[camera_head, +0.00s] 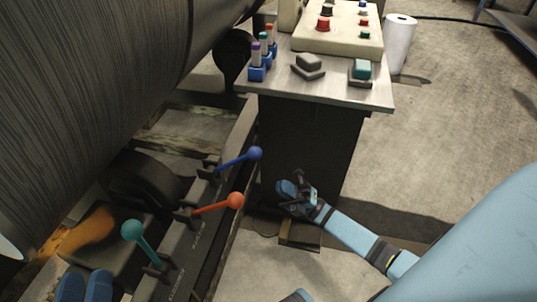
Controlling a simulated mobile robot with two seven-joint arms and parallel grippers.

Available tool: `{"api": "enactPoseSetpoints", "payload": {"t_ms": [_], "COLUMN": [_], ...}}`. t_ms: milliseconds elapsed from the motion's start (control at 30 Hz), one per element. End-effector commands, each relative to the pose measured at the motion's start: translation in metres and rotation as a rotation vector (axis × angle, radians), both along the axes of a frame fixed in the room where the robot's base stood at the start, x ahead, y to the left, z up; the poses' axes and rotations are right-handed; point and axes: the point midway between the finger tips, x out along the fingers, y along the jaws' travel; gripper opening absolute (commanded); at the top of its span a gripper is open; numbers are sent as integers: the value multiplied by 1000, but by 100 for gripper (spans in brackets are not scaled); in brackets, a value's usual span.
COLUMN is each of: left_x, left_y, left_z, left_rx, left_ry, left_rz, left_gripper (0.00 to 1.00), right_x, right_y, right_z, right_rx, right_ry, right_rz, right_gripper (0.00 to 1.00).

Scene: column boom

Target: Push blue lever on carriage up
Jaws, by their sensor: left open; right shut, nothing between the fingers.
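The blue lever (240,159) sits on the carriage (216,210), its round knob pointing right and slightly up in the picture. My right gripper (288,190) is shut and empty, below and to the right of the blue knob, with a visible gap between them. It is in front of the dark cabinet's base.
An orange lever (218,205) and a teal lever (143,241) stand beside the blue one. A large dark cylinder (110,80) overhangs the left. A cabinet (305,135) carries a control panel (345,40) and small items. Floor at right is open.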

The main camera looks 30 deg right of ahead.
Motion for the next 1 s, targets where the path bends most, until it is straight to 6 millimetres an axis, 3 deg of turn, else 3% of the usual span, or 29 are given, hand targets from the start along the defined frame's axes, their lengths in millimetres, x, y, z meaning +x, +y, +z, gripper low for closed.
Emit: {"api": "enactPoseSetpoints", "payload": {"t_ms": [533, 733, 1000], "left_x": [0, 1, 3], "left_y": [-1, -2, -2], "left_z": [-12, -15, -13], "left_rx": [12, 18, 24], "left_ry": [32, 43, 39], "left_rz": [-9, -14, -15], "left_gripper": [43, 43, 43], "right_x": [36, 42, 44], "right_y": [61, 72, 73], "right_z": [80, 94, 97], "right_rx": [1, 1, 0], "right_ry": [-3, -1, 1], "right_rz": [2, 2, 1], "right_gripper": [0, 0, 0]}}
